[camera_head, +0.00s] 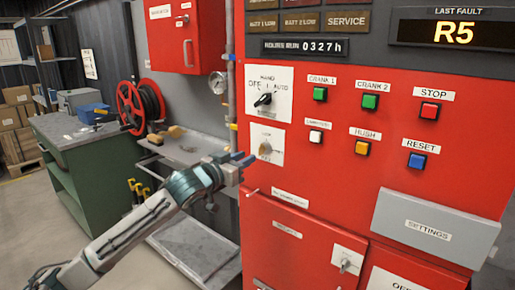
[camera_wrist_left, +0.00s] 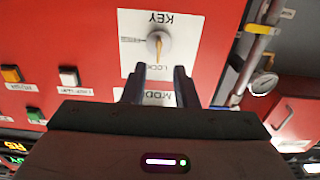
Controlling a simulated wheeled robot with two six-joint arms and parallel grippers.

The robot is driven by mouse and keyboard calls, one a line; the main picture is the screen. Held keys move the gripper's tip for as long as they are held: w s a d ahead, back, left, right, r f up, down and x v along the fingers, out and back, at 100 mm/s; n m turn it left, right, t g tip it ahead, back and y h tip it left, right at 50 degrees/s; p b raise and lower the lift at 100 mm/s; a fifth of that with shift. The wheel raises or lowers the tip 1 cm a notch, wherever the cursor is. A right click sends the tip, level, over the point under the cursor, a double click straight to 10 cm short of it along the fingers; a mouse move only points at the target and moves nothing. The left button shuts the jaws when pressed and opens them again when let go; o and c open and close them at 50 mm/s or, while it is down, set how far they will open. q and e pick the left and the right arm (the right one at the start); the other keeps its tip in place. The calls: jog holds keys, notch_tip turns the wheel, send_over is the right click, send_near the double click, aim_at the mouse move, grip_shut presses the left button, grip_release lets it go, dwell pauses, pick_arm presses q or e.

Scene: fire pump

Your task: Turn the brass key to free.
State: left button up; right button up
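The brass key (camera_head: 265,148) sits in a white plate on the red panel, below the black rotary switch. In the left wrist view, which is upside down, the key (camera_wrist_left: 158,45) stands roughly along the picture's vertical, with one end toward the word LOCK. A second small label beside it is too small to read. My left gripper (camera_head: 243,160) is just below and left of the key in the head view. In the left wrist view its two fingers (camera_wrist_left: 158,78) are apart and empty, short of the key. My right gripper is not in view.
Black mode switch (camera_head: 263,99) is just above the key plate. Lamp-test, green, red, yellow and blue buttons (camera_head: 416,160) are to the right. A grey settings cover (camera_head: 430,225) juts out lower right. A pipe with a gauge (camera_head: 218,84) runs left of the panel.

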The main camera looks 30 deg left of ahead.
aim_at(262, 150)
pick_arm(q)
jog(key=w+p, duration=0.2)
jog(key=w, duration=0.4)
jog(key=shift+w+d, duration=0.3)
jog(key=shift+d, duration=0.05)
jog(key=shift+c, duration=0.3)
grip_shut()
